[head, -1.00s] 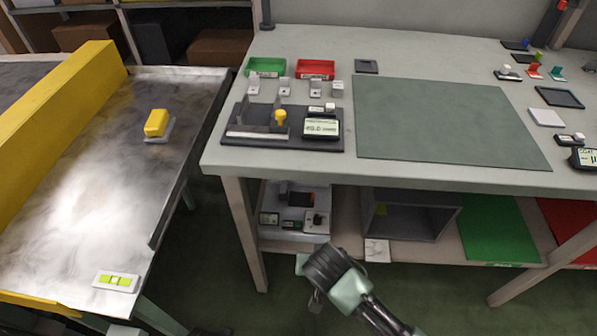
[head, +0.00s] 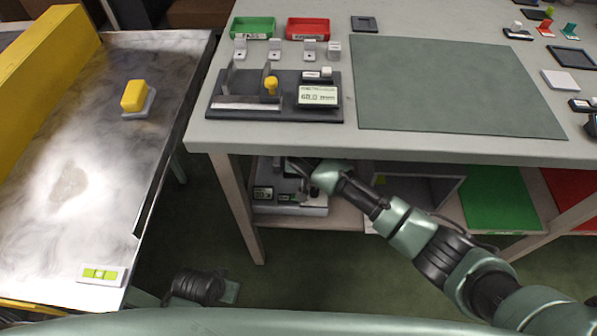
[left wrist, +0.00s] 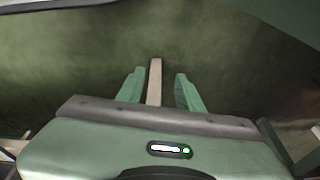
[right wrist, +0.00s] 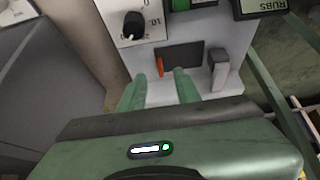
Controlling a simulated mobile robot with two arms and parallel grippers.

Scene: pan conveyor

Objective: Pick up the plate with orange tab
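In the right wrist view, a small upright orange tab (right wrist: 160,67) shows against a dark rectangular plate (right wrist: 183,55) on the front of a light grey device (right wrist: 215,30). My right gripper (right wrist: 160,88) is open in front of it, with the tab close beyond its left finger; contact cannot be told. In the head view, the right gripper (head: 296,167) reaches under the bench edge to the device on the lower shelf. Another small orange-red tab (head: 545,28) stands at the bench's far right. My left gripper (left wrist: 158,90) is open and empty, low over the floor.
The bench (head: 420,147) overhangs the shelf. A grey open box (head: 420,183) stands to the right of the device. The conveyor (head: 70,225) at left carries a yellow-topped block (head: 135,96). A dark knob (right wrist: 133,25) and a grey lever (right wrist: 219,70) flank the dark plate.

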